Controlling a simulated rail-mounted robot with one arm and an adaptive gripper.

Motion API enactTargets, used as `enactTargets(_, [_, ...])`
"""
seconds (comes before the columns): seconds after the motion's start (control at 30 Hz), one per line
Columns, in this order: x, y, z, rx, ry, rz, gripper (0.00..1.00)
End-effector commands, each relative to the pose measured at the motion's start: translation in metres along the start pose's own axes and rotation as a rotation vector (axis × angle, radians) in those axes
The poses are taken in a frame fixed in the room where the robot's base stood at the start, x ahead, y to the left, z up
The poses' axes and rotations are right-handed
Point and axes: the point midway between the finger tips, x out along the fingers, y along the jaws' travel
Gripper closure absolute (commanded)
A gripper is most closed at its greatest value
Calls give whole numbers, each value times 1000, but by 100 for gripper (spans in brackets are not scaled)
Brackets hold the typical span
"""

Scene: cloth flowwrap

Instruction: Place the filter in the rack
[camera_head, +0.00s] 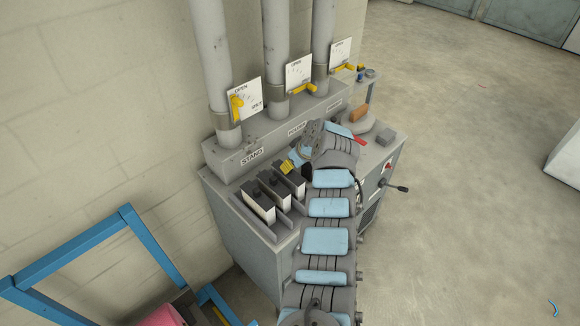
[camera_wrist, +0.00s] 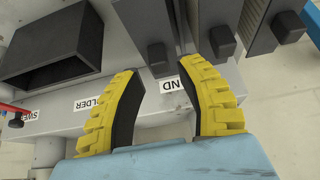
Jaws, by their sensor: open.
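Three dark filter-like blocks with black knobs stand in a row on the cabinet's left part: the near one (camera_head: 257,205), the middle one (camera_head: 273,190) and the far one (camera_head: 291,180). In the wrist view the nearest block's knob (camera_wrist: 157,54) lies by the gap between my fingertips; contact cannot be told. My gripper (camera_wrist: 161,72) is open, with yellow fingers either side of an empty gap. In the head view its yellow finger (camera_head: 289,166) shows just beyond the far block; my arm hides the rest. I cannot tell which part is the rack.
A dark open-fronted box (camera_wrist: 58,48) is left of the blocks in the wrist view. STAND (camera_head: 252,158) and HOLDER labels mark the back ledge. Three pipes rise behind it. A round pale base with an orange-brown piece (camera_head: 360,113) stands at the far end.

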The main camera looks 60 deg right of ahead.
Motion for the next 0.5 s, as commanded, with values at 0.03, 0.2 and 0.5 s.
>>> enactTargets(0.03, [-4,2,2,1,0,4,63])
enactTargets(0.2, [-22,1,1,-1,0,3,63])
enactTargets(0.5, [-60,1,0,-1,3,4,63])
